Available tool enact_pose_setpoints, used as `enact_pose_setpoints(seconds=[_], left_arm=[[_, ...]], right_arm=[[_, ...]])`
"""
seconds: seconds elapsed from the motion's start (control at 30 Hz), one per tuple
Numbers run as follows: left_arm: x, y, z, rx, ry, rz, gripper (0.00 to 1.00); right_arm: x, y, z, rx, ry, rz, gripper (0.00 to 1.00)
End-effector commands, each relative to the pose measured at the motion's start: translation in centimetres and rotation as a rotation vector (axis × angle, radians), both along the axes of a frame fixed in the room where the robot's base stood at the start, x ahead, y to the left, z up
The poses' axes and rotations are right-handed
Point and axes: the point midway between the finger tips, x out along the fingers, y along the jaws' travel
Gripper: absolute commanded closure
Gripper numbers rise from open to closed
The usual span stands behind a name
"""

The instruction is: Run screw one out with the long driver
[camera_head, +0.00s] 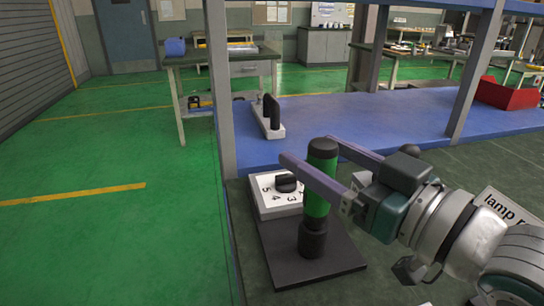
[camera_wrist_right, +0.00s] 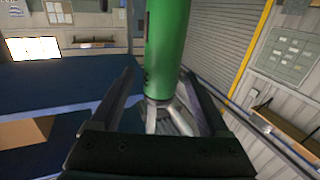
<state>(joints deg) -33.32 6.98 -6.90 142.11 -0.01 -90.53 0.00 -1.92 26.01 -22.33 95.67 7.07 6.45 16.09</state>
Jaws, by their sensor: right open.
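The long driver (camera_head: 317,204), a green cylinder with black bands, stands upright on a dark flat plate (camera_head: 345,258) in the head view. Its green shaft (camera_wrist_right: 163,45) also rises between the fingers in the right wrist view. My right gripper (camera_head: 311,151) is open, with one purple finger on each side of the driver; a gap shows between the shaft and the fingers in the wrist view (camera_wrist_right: 156,78). The driver's lower end is a black foot on the plate. No screw is visible. My left gripper is not in view.
A white numbered dial block (camera_head: 265,203) with a black knob (camera_head: 286,183) sits just behind the driver. A grey block with black uprights (camera_head: 270,115) stands on the blue surface (camera_head: 350,118). A shelf post (camera_head: 220,90) rises at left. A lamp label (camera_head: 508,209) lies at right.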

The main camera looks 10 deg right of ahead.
Motion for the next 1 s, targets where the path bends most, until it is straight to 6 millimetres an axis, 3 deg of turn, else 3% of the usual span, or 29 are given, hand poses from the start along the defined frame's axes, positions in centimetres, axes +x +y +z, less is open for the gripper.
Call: enact_pose_setpoints(seconds=[0.13, 0.83, 1.0], left_arm=[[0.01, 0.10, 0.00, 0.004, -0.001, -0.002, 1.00], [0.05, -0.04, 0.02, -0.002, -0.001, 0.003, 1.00], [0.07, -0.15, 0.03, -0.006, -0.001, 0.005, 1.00]], right_arm=[[-0.03, 0.00, -0.01, 0.000, 0.000, 0.000, 0.21], [-0.05, -0.02, 0.00, 0.000, 0.000, 0.000, 1.00], [-0.05, -0.02, 0.00, 0.000, 0.000, 0.000, 1.00]])
